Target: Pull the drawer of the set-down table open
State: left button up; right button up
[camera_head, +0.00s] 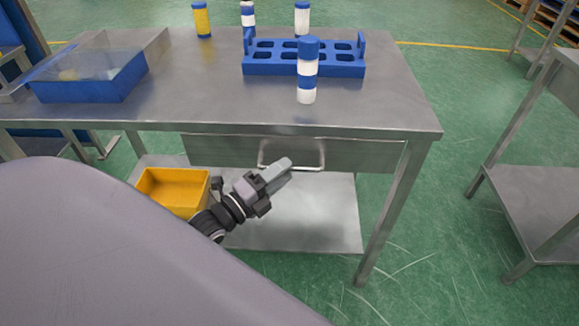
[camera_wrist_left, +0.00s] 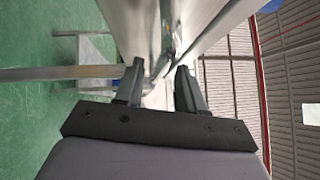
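The set-down table (camera_head: 200,105) is a grey metal table. Its drawer (camera_head: 365,155) sits under the top, and its front looks flush with the frame. A metal bar handle (camera_head: 322,156) stands out from the drawer front. My left gripper (camera_head: 283,168) is in front of the drawer, overlapping the left part of the handle. In the left wrist view the two fingers (camera_wrist_left: 159,78) are apart, and the handle (camera_wrist_left: 165,66) shows between or just beyond their tips. I cannot tell whether they touch it. My right gripper is not in view.
On the table stand a blue rack (camera_head: 262,70), a white-and-blue can (camera_head: 307,85), other cans behind and a blue bin (camera_head: 90,90). A yellow bin (camera_head: 172,190) sits on the lower shelf (camera_head: 320,215). Another metal table (camera_head: 540,190) is at the right; green floor lies between.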

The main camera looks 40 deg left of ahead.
pick_arm(q)
jog(key=shift+x, duration=1.3)
grip_shut()
jog(key=shift+s, duration=0.1)
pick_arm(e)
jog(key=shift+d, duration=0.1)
